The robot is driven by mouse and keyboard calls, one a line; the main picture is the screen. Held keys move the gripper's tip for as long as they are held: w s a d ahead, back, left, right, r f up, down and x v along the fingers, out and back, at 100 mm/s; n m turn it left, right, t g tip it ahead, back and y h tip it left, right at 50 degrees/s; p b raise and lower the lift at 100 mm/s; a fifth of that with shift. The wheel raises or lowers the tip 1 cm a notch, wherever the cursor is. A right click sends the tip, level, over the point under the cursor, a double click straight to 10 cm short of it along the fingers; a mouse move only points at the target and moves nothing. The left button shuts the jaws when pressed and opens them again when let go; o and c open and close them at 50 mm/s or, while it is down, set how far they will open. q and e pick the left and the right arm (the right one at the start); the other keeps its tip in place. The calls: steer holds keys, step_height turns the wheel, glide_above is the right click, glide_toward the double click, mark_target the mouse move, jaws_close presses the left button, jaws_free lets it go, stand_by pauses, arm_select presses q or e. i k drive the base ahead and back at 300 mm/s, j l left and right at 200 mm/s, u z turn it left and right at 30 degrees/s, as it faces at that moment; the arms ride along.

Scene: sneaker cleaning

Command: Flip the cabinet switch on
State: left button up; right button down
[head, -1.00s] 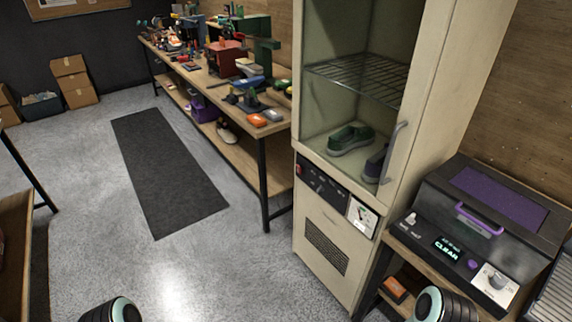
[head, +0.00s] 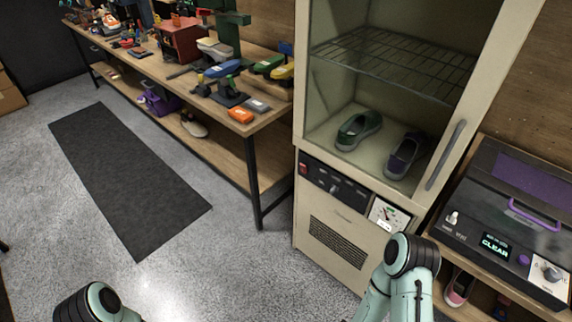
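The cream cabinet (head: 302,225) stands right of centre in the head view, with a glass-fronted upper part and a long vertical handle (head: 446,155). Its dark control panel (head: 345,190) sits below the glass. A small red switch (head: 303,169) is at the panel's left end; its position is too small to tell. A dark knob (head: 334,188) and a dial gauge (head: 388,214) are further right. A green shoe (head: 358,131) and a dark purple shoe (head: 404,157) rest inside the cabinet. Only links of my two arms show at the bottom; both grippers are out of view.
A workbench (head: 262,122) crowded with tools stands left of the cabinet. A dark machine (head: 490,245) with a lit display, toggle and purple handle stands on a shelf at right. A black mat (head: 130,180) lies on the grey floor; floor before the cabinet is clear.

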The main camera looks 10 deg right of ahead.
mark_target(303, 169)
steer(key=i+j, duration=0.35)
steer(key=i+j+z, duration=0.1)
steer(key=i+j, duration=0.3)
steer(key=j, duration=0.15)
